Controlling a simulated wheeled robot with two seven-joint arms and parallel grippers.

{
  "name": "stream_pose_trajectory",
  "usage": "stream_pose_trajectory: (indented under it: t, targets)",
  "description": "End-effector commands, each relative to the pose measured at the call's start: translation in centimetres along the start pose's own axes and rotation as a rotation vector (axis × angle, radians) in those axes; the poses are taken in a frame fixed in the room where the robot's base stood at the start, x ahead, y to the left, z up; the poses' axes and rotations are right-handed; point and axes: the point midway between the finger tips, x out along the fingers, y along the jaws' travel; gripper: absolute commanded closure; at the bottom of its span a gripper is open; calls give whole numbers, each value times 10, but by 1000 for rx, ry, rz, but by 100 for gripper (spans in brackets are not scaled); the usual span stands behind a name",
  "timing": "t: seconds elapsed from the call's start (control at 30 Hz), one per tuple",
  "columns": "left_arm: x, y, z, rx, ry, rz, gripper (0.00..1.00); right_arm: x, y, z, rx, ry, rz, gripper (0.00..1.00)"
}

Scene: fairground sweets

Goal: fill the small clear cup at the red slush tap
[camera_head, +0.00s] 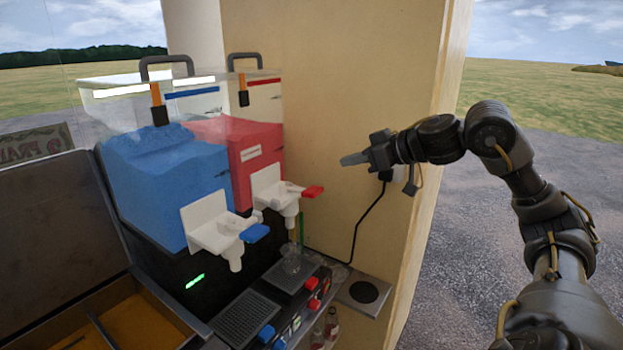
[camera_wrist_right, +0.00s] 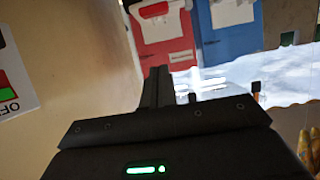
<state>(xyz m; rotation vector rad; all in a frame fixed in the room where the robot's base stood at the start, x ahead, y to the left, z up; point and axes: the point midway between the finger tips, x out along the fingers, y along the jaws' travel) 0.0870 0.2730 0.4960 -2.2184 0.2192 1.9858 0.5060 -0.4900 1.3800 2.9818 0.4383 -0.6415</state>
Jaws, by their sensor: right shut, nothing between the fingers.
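The small clear cup (camera_head: 291,262) stands upright on the drip tray under the red slush tap (camera_head: 279,197). The tap is white with a red lever (camera_head: 312,192) sticking out to the right. Whether anything is in the cup is too small to tell. The red slush tank (camera_head: 254,155) is behind the tap; it also shows in the right wrist view (camera_wrist_right: 165,35). My right gripper (camera_head: 349,160) is shut and empty, in the air to the right of the red tank and above the lever, touching neither. It also shows in the right wrist view (camera_wrist_right: 158,72). My left gripper is not in view.
A blue slush tank (camera_head: 165,180) stands left of the red one, with its blue-levered tap (camera_head: 222,230). Red and blue buttons line the tray front. A wooden wall (camera_head: 330,90) with a black cable (camera_head: 365,225) is close behind my right gripper. Bottles (camera_head: 331,325) stand below.

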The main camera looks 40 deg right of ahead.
Motion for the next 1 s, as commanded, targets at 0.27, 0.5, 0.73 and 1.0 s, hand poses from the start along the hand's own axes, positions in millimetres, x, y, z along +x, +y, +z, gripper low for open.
stream_pose_trajectory:
  t: [0.27,0.5,0.73,1.0]
  targets:
    - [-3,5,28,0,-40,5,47,0,0,0,0,0,-1,100]
    - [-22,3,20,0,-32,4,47,18,0,-5,4,1,-4,100]
    - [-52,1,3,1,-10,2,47,66,-1,-7,7,2,-5,100]
    - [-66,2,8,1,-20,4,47,105,-1,15,2,-5,-2,100]
